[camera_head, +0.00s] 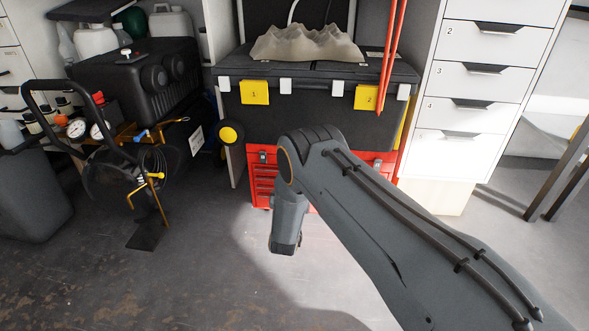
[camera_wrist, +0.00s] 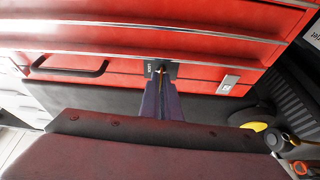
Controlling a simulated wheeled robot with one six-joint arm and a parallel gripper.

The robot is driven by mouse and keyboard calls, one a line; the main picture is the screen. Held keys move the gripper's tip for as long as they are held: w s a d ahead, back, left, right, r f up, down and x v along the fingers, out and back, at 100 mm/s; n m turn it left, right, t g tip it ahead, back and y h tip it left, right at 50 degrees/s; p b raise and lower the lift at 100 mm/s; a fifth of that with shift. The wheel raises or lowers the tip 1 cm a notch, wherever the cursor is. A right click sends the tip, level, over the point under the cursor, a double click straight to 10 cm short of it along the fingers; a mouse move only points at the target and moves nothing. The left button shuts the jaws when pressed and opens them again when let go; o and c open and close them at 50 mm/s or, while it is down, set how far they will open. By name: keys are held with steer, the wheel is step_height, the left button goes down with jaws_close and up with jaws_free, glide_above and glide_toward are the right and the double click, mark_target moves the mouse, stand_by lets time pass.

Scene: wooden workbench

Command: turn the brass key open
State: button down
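The red tool chest (camera_head: 264,183) stands under the black case in the head view. It fills the upper part of the wrist view, with a small dark lock plate (camera_wrist: 171,70) on its front. My gripper (camera_wrist: 161,80) reaches up to this plate, its narrow dark fingers close together with the tips just in front of it. I cannot make out the brass key; a small dark form shows at the fingertips. Whether the fingers are shut on anything, or touch the lock, is unclear. In the head view, my arm hides the lock and my fingers.
A drawer handle (camera_wrist: 68,68) and a metal latch (camera_wrist: 228,84) flank the lock plate. A black case (camera_head: 318,112) with yellow tags sits above the chest. White drawers (camera_head: 470,85) stand right; a machine with gauges (camera_head: 90,128) stands left.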

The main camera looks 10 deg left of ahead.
steer(key=shift+n+y, duration=0.4)
steer(key=shift+n, duration=0.4)
steer(key=c, duration=2.4)
jaws_free()
steer(key=shift+c, duration=0.2)
steer(key=o, duration=0.4)
steer(key=shift+o, duration=0.2)
steer(key=p+v, duration=0.3)
steer(key=v, duration=0.4)
steer(key=shift+s+f, duration=0.2)
steer(key=shift+s, duration=0.15)
